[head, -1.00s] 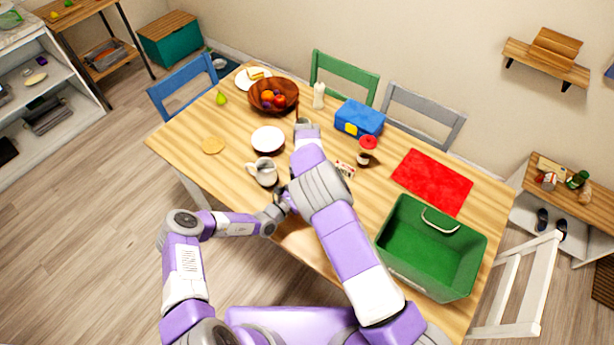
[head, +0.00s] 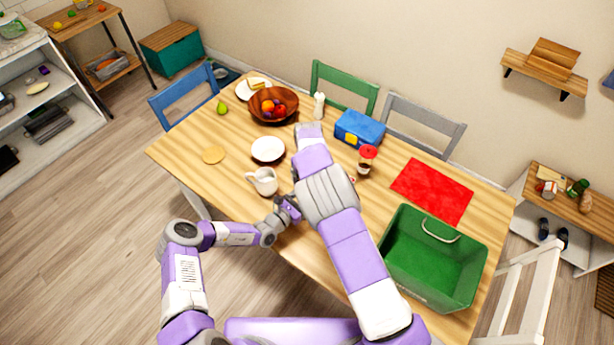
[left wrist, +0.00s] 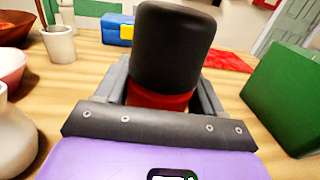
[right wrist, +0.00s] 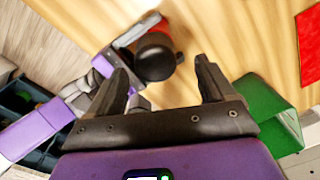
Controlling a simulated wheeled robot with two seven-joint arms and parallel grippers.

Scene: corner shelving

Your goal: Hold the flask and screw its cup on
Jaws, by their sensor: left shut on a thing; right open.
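My left gripper (left wrist: 161,92) is shut on the red flask (left wrist: 158,100), which is upright in the left wrist view. A black rounded part (left wrist: 173,45), apparently the cup, sits on top of the red body; I cannot tell how tightly. In the head view my left gripper (head: 289,208) is partly visible at the table's near side, and the flask is hidden behind my right arm. In the right wrist view my open right gripper (right wrist: 161,68) has its fingers apart, with the black top (right wrist: 154,56) between and beyond them; contact is not visible.
A white pitcher (head: 264,181) stands close left of my left gripper. A white bowl (head: 267,149), red-lidded jar (head: 366,161), blue lunch box (head: 359,128) and fruit bowl (head: 288,97) stand farther back. A green crate (head: 472,262) and red mat (head: 431,190) are on the right.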

